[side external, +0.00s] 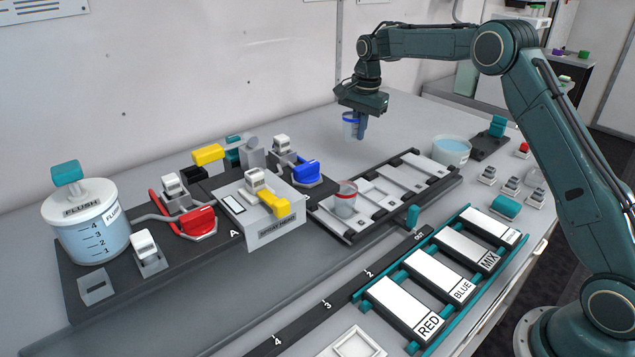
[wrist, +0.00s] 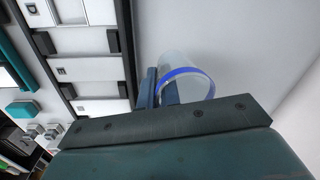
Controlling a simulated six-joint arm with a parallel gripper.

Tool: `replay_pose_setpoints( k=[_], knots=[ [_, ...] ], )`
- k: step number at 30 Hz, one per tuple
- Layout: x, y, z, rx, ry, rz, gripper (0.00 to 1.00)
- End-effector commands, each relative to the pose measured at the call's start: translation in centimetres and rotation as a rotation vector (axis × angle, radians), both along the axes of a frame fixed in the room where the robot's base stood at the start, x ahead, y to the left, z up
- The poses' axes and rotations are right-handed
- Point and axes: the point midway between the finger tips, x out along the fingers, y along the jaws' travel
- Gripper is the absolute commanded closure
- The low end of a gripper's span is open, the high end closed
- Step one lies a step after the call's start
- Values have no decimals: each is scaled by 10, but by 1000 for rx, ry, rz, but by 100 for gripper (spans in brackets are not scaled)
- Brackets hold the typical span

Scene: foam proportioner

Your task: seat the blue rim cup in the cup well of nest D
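The blue rim cup (side external: 349,128) is clear with a blue band and hangs upright, or nearly so, at my gripper (side external: 360,130), well above the bench. In the wrist view the cup (wrist: 188,75) sits against the fingers of my gripper (wrist: 160,90), which appear closed on its wall. The nest rack (side external: 357,236), a black frame with several white nests, lies below and toward the viewer from the cup. The rack also shows at left in the wrist view (wrist: 128,45).
A red rim cup (side external: 345,200) stands in the rack's left end. A grey block with a yellow lever (side external: 270,217) stands left of the rack. A bowl of blue liquid (side external: 452,151) stands beyond its right end. The bench behind the rack is clear.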

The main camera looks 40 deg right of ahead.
Motion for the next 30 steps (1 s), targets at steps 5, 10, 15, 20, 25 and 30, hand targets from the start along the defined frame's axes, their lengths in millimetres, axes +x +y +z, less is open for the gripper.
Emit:
replay_pose_setpoints(
  k=[5,10,15,20,25,30],
  knots=[
    [0,0,0,0,0,0,100],
    [0,0,0,0,0,1,100],
    [-2,1,0,0,-1,2,100],
    [-8,5,1,1,-1,6,100],
    [-22,13,3,1,-3,15,100],
    [-44,24,5,2,-5,25,100]
  ],
)
